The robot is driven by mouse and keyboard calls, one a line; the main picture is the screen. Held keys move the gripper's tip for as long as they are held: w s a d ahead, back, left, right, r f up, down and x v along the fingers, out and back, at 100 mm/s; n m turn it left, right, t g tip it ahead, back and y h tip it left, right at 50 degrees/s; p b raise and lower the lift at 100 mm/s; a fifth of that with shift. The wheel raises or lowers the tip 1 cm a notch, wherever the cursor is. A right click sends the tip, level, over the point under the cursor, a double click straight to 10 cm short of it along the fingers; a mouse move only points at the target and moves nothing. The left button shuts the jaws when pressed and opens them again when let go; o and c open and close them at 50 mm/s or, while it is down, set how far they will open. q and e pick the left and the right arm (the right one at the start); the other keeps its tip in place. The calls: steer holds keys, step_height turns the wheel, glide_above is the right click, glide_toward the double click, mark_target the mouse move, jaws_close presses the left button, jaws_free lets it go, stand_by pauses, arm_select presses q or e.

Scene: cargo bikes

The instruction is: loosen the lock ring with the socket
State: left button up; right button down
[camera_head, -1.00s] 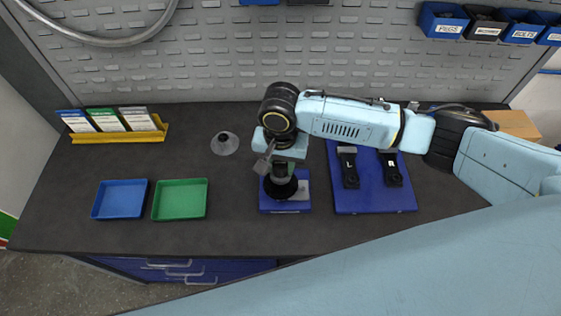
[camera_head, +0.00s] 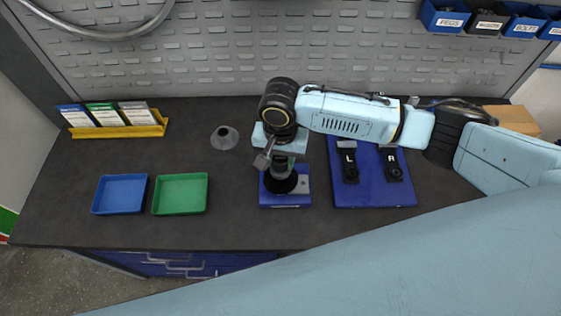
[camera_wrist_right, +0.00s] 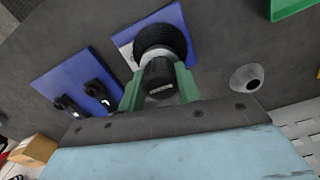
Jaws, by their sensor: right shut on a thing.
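My right gripper (camera_head: 282,172) points straight down over the small blue stand (camera_head: 303,201). In the right wrist view its green fingers are shut on the dark cylindrical socket (camera_wrist_right: 160,78). The socket stands over the middle of a round black toothed cassette (camera_wrist_right: 158,38) on the blue stand. The cassette also shows under the gripper in the head view (camera_head: 280,187). The lock ring is hidden beneath the socket, so I cannot tell how far the socket sits on it. My left gripper is not in view.
A grey cone-shaped piece (camera_head: 224,138) stands left of the stand. A blue tray (camera_head: 120,194) and a green tray (camera_head: 180,194) lie further left. A blue board (camera_head: 372,195) with black L and R parts is close on the right. The bench front edge is clear.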

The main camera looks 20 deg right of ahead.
steer(key=shift+s+f+p, duration=0.1)
steer(key=shift+p, duration=0.5)
stand_by(0.7)
steer(key=shift+n+p, duration=0.35)
steer(key=shift+n, duration=0.05)
steer(key=shift+n+p, duration=0.55)
steer(key=shift+n, duration=1.55)
steer(key=shift+s+f+n, duration=0.1)
steer(key=shift+n, duration=0.6)
